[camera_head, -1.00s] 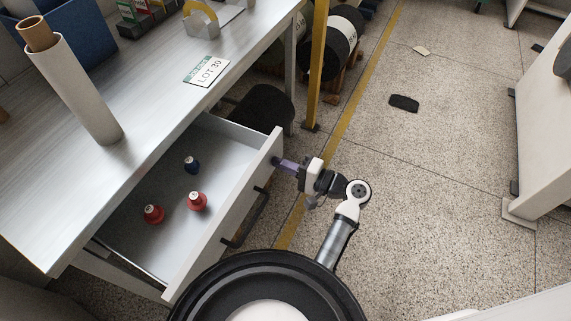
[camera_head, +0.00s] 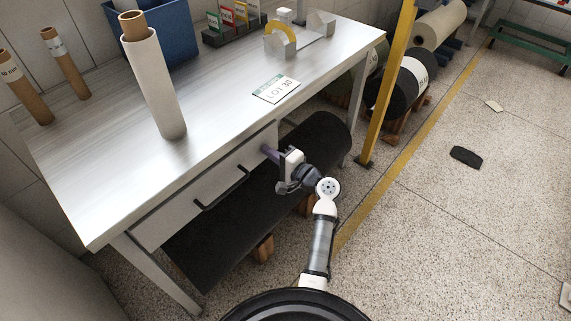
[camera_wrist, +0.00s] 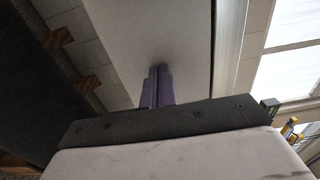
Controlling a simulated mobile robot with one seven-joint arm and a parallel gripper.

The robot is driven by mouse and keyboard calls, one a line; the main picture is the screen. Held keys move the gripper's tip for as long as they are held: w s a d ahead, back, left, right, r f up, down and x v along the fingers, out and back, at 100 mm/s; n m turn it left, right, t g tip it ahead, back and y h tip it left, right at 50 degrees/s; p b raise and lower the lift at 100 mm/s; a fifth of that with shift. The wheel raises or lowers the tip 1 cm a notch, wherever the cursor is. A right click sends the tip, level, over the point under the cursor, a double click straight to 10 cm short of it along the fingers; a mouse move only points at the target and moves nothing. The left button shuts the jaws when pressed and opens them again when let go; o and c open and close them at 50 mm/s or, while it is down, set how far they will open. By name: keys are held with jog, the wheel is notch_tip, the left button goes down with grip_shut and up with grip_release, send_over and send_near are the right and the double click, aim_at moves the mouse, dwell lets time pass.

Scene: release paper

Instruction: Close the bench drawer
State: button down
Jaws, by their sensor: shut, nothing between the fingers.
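The bench drawer (camera_head: 170,214) is in, its pale front about in line under the edge of the steel bench top (camera_head: 225,108). A black bar handle (camera_head: 222,190) runs along the middle of the front. My gripper (camera_head: 268,152) is shut and empty, with its purple fingertips at the right end of the drawer front. In the wrist view, the shut fingers (camera_wrist: 157,87) point at the pale drawer front (camera_wrist: 150,35) and appear to touch it. The inside of the drawer and what lies in it are hidden.
On the bench stand a white roll (camera_head: 157,85), a LOT 30 card (camera_head: 276,89), a blue bin (camera_head: 160,30) and a tape dispenser (camera_head: 281,37). A large black roll (camera_head: 318,135) lies under the bench. A yellow post (camera_head: 386,85) stands at its right. The floor at right is mostly clear.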

jog(key=shift+x, duration=0.95)
jog(key=shift+a+r, duration=0.1)
jog(key=shift+r, duration=0.2)
jog(key=shift+f, duration=0.1)
